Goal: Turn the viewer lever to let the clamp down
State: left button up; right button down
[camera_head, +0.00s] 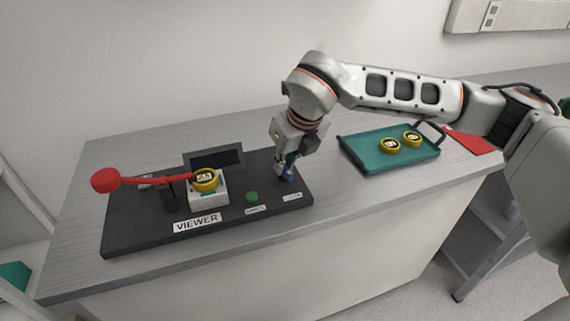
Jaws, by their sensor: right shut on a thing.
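The black viewer base (140,232) sits on the bench with a "VIEWER" label on its front edge. My right gripper (286,172) points down at the base's right end, shut on a small blue part (288,177), mostly hidden by the fingers. My left gripper is not in view.
A green button (251,196) and small labels lie left of and in front of my right gripper. A dark screen (230,158) stands behind the block. A teal tray (375,160) with two yellow ring pieces is to the right, beside a red sheet (470,142).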

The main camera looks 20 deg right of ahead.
jog(key=shift+m+h, duration=0.4)
jog(key=shift+m, duration=0.4)
jog(key=c, duration=2.1)
grip_release()
jog(key=shift+r, duration=0.1)
jog(key=v, duration=1.2)
jog(key=shift+a, duration=0.1)
jog(key=shift+s, duration=0.1)
